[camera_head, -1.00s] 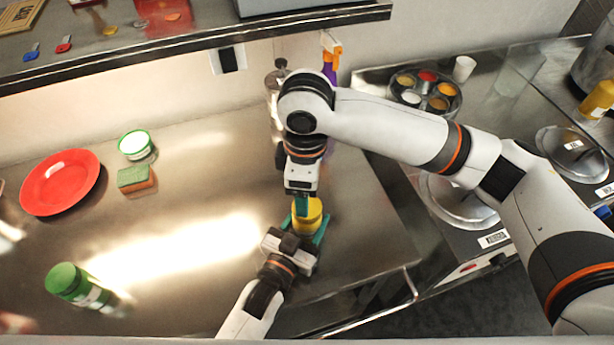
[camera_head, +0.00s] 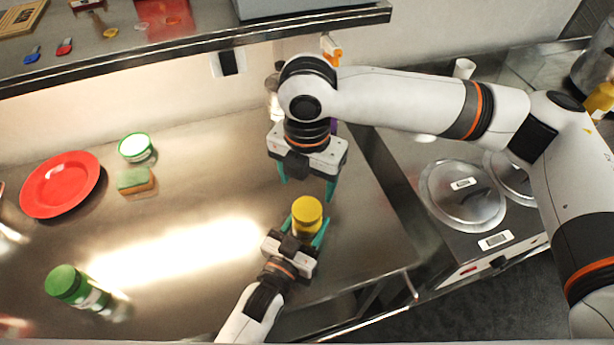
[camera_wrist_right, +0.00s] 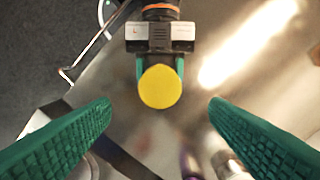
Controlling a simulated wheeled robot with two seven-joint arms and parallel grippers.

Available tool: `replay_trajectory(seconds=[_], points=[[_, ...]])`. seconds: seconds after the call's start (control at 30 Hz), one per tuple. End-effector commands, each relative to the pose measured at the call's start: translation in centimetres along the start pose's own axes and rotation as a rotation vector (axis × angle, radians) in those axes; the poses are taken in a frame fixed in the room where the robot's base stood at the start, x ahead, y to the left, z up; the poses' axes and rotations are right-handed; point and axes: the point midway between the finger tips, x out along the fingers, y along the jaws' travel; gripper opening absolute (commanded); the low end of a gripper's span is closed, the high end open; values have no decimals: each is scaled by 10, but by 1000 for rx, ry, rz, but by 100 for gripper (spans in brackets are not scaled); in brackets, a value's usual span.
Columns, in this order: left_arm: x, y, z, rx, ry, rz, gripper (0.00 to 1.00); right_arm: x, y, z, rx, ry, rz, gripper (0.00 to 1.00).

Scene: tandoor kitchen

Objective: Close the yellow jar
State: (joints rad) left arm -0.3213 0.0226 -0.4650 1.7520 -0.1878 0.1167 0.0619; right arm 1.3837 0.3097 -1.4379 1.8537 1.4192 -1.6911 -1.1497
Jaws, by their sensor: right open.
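The yellow jar (camera_head: 306,214) stands upright near the right end of the metal counter, its round yellow top facing up. The top also shows as a yellow disc in the right wrist view (camera_wrist_right: 160,87). My left gripper (camera_head: 304,236) has its teal fingers on either side of the jar and appears to grip its body. My right gripper (camera_head: 307,186) is open and empty, above and behind the jar, clear of it. Its two teal fingers spread wide in the right wrist view (camera_wrist_right: 160,106). The jar's lower body is mostly hidden, and whether the top is screwed tight cannot be told.
A red plate (camera_head: 60,184), a green-and-white tub (camera_head: 135,147), a sponge (camera_head: 136,180) and a green-lidded jar (camera_head: 77,285) are on the counter's left. A shelf (camera_head: 190,40) overhangs the back. Lidded pots (camera_head: 462,194) stand right. The counter's middle is clear.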

Motion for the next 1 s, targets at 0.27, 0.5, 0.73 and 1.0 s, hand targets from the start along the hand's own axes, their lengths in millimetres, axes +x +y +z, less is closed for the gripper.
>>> replay_trajectory(seconds=[0.27, 0.5, 0.73, 1.0], points=[[0, 0, 0, 0, 0, 0, 0, 17, 0, 0, 2, -2, 3, 70], [0, 0, 0, 0, 0, 0, 0, 55, 1, 0, 3, -2, 3, 70], [0, 0, 0, 0, 0, 0, 0, 77, 0, 0, 2, 0, 1, 70], [0, 0, 0, 0, 0, 0, 0, 80, 0, 0, 2, 0, 0, 70]])
